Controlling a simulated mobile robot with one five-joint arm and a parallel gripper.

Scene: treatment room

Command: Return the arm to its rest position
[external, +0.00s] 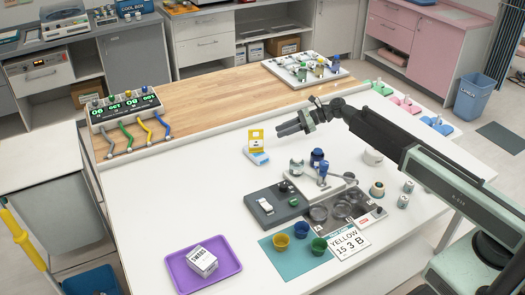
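My arm (375,130) reaches in from the right side of the external view and stretches left over the white table (195,173). The dark fingers point left. They are too small here to tell whether they are apart or closed. I see no object hanging from them.
Coloured cups (281,242) stand on a teal mat. A purple tray (180,268) holds a white box. The table's left part is clear.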

